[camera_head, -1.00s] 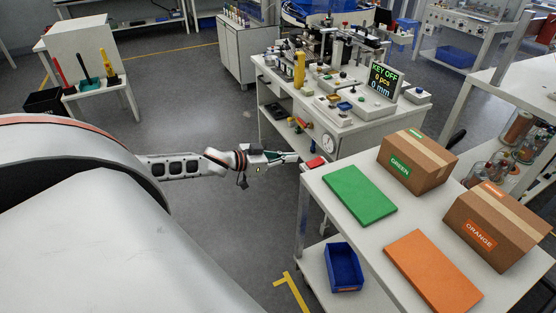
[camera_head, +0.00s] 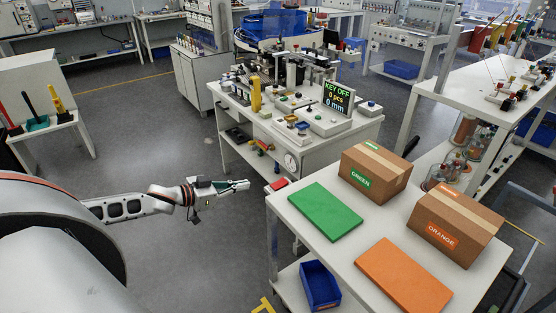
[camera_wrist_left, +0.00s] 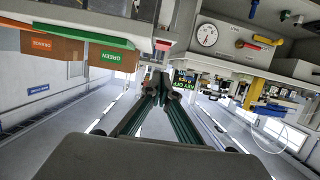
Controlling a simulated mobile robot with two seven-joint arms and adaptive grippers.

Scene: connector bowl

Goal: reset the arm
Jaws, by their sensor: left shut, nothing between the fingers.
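My left arm reaches in from the left in the head view. Its gripper (camera_head: 246,184) is shut and empty, held over the open floor to the left of the white table. In the left wrist view the two fingers (camera_wrist_left: 160,84) meet at their tips with nothing between them. My right gripper is not in view.
The white table (camera_head: 352,238) holds a green mat (camera_head: 325,211), an orange mat (camera_head: 403,276), a GREEN box (camera_head: 375,171) and an ORANGE box (camera_head: 446,226). A blue bin (camera_head: 320,286) sits lower.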

